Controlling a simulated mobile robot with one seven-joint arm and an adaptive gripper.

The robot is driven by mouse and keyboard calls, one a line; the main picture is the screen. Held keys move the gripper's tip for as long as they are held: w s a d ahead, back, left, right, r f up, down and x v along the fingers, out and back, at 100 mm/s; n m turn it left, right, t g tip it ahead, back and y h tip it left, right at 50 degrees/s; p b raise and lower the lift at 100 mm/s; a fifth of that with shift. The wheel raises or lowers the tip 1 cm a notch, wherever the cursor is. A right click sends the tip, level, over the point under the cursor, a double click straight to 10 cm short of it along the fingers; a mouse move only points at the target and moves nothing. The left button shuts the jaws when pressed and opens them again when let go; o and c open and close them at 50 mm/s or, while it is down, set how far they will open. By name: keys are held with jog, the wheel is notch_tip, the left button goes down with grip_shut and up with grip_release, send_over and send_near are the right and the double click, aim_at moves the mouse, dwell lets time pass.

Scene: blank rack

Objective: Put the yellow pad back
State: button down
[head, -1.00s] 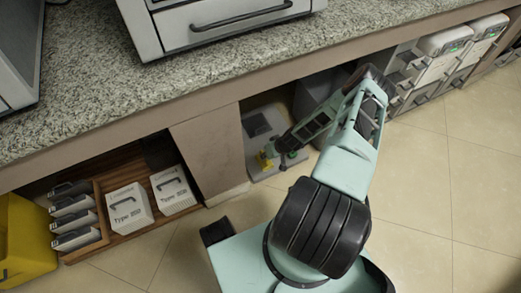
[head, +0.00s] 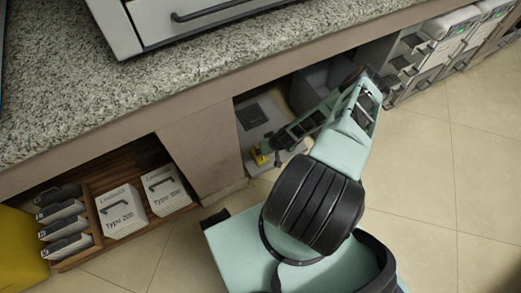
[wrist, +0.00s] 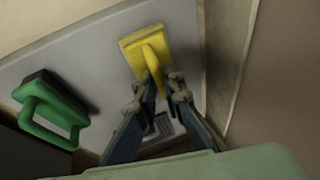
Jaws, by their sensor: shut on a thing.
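The yellow pad (wrist: 147,48) has a flat base and a raised handle. In the wrist view my gripper (wrist: 160,88) is shut on its handle. In the head view the yellow pad (head: 259,157) is low under the counter, at the end of my arm. It is over a pale grey board (head: 245,140); I cannot tell whether it touches the board. A green pad (wrist: 50,108) with a handle is to the left in the wrist view, apart from my gripper.
A dark square (head: 251,115) shows on the board behind the yellow pad. A counter panel (head: 205,155) stands left of the bay. Grey drawer units (head: 430,55) stand right. The floor (head: 440,180) at right is clear.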

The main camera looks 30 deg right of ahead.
jog(key=c, duration=2)
grip_release()
jog(key=shift+s, duration=0.1)
jog(key=shift+c, duration=0.2)
jog(key=p+v, duration=0.4)
jog(key=v, duration=0.8)
jog(key=shift+p, duration=0.3)
jog(key=shift+r, duration=0.1)
